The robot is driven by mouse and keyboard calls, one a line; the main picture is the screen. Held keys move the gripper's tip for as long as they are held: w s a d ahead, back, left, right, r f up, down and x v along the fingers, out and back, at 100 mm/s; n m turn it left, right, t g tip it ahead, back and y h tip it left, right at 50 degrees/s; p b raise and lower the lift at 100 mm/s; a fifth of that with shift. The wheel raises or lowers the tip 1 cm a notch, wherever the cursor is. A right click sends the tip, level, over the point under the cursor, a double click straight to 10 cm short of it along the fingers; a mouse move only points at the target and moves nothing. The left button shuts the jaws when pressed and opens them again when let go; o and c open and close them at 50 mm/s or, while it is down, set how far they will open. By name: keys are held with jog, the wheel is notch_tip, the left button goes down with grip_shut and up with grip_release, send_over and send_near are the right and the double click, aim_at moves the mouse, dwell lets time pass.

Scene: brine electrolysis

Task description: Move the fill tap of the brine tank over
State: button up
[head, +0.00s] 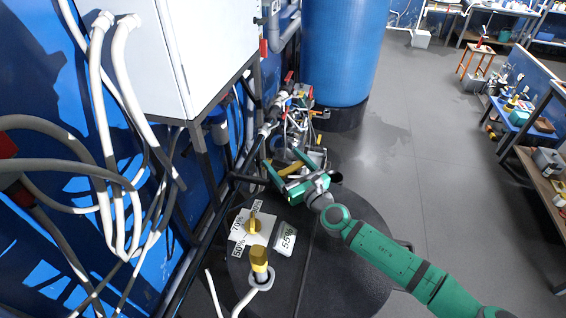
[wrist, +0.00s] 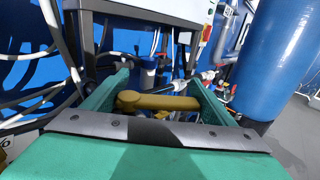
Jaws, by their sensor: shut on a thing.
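My gripper (head: 284,164) reaches past the far edge of the black round brine tank (head: 345,265). Its green fingers also show in the wrist view (wrist: 157,88). A yellow lever handle (wrist: 160,102), which looks like the fill tap's, lies crosswise between the fingers. The gripper is shut on it. In the head view the yellow handle (head: 291,170) shows only in part between the fingers. The tap's body below the handle is mostly hidden by the gripper.
A white cabinet (head: 185,60) and hoses crowd the left. A blue cylinder (head: 343,50) stands behind.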

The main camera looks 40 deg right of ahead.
dwell(0.9)
jog(key=o, duration=1.5)
jog(key=shift+s, duration=0.1)
jog(key=s, duration=1)
jog(key=shift+s+a, duration=0.3)
